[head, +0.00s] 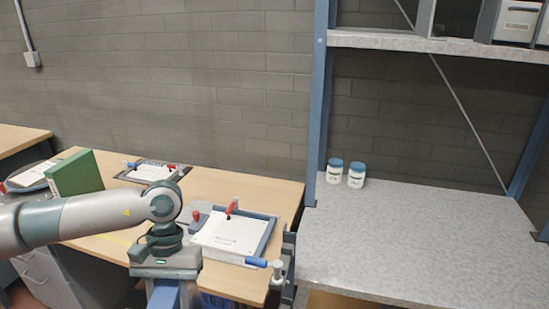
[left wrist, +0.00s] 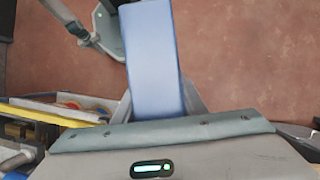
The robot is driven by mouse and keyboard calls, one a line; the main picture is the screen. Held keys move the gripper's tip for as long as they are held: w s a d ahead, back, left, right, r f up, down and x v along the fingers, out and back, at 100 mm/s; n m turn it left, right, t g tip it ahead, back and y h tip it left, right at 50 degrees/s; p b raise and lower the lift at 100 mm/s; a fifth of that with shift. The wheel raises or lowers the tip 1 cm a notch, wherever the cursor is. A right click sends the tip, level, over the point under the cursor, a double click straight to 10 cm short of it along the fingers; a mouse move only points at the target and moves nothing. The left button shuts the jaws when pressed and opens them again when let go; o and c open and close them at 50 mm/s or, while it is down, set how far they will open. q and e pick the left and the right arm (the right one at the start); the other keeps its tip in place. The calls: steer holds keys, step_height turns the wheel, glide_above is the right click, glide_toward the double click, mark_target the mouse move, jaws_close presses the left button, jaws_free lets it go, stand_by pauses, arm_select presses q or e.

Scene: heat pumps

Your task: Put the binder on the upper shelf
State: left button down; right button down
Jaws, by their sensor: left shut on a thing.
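My left gripper (head: 166,276) points down at the front edge of the wooden table in the head view. It is shut on a blue, flat-sided thing (head: 165,297), which looks like a binder; its lower part is cut off by the frame. In the left wrist view the same blue binder (left wrist: 152,60) extends away from the gripper over the reddish floor; the fingertips are mostly hidden. The upper shelf (head: 440,43) is a grey board at the top right, well above and right of the gripper.
A green binder (head: 76,173) stands on the wooden table (head: 262,186), with clipboards and papers (head: 230,232). Blue uprights (head: 321,100) bound the rack. Two white jars (head: 356,178) stand on the lower shelf (head: 420,240). Boxes (head: 517,22) occupy the upper shelf's right; its left part looks clear.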

steer(key=shift+w, duration=0.3)
stand_by(0.5)
steer(key=shift+s, duration=0.25)
stand_by(0.7)
steer(key=shift+w, duration=0.15)
stand_by(0.7)
